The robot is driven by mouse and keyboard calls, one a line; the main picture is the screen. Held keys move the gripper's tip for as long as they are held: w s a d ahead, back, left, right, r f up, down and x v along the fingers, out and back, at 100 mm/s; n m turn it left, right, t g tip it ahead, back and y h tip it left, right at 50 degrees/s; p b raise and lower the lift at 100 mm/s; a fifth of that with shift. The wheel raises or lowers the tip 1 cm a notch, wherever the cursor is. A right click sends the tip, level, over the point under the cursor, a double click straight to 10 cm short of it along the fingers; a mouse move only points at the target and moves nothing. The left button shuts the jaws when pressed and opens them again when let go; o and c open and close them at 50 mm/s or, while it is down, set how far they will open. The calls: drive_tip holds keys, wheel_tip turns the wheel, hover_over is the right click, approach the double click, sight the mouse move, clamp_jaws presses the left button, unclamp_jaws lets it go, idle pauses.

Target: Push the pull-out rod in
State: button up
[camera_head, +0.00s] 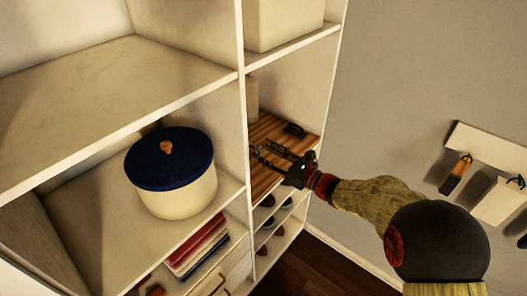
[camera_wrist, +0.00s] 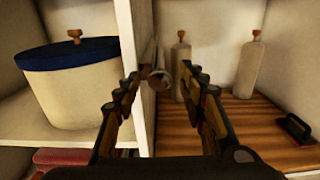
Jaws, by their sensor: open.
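A metallic rod (camera_wrist: 158,77) shows end-on in the wrist view, beside the upright shelf divider (camera_wrist: 141,60). My gripper (camera_wrist: 161,80) is open, with one finger on each side of the rod's end in that view. I cannot tell how far the rod's end lies beyond the fingertips, and no contact is visible. In the head view my gripper (camera_head: 264,150) reaches into the right-hand compartment, above its striped wooden shelf (camera_head: 268,127). The rod is too small to make out there.
A white pot with a blue lid (camera_head: 170,172) stands in the left compartment. Books (camera_head: 198,248) lie below the pot. Tools hang on the right wall (camera_head: 380,100).

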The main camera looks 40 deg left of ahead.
drive_tip(key=d, duration=1.1)
drive_tip(key=shift+s, duration=0.45)
